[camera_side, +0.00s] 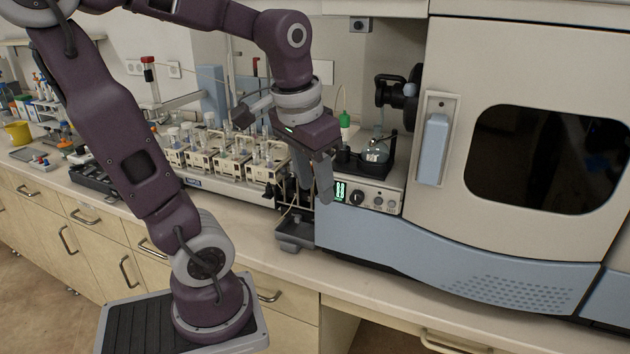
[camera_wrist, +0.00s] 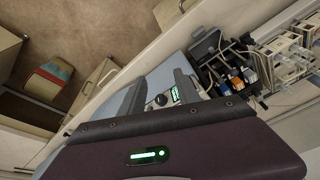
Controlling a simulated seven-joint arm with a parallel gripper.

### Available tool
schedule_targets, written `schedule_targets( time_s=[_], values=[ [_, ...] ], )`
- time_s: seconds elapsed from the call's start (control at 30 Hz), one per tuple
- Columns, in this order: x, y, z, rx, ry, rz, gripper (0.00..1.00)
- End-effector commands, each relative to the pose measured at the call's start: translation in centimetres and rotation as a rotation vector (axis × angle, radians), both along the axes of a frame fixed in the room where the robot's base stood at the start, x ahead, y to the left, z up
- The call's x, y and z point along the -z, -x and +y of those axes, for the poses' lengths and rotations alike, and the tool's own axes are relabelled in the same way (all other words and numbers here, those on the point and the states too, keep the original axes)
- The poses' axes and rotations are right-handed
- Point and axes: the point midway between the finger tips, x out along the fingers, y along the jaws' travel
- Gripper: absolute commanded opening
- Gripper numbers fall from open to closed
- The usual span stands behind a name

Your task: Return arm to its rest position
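My gripper (camera_side: 316,184) hangs fingers-down from my raised, bent arm, in front of the small control panel of the spectrometer (camera_side: 440,240). In the wrist view my gripper (camera_wrist: 159,86) has its two grey fingers apart, with nothing held between them. The panel's black knob (camera_wrist: 158,100) and green display (camera_wrist: 176,95) show between and beside the fingers. In the side view the green display (camera_side: 340,191) is just right of the fingers. I cannot tell whether the fingers touch the panel.
A row of glassware racks (camera_side: 232,163) stands on the bench left of my gripper. A small grey tray (camera_side: 294,234) is below it. A round flask (camera_side: 376,152) sits above the panel. The spectrometer's handled door (camera_side: 435,150) is shut. Bench front (camera_side: 330,272) is clear.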

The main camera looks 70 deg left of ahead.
Motion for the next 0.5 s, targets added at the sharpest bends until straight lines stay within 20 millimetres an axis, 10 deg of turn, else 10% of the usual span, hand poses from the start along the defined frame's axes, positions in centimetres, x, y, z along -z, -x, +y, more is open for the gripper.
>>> schedule_targets(
  time_s=[0.5],
  values=[
    [-0.3,0.5,-2.1,0.058,0.003,-0.047,0.39]
  ],
)
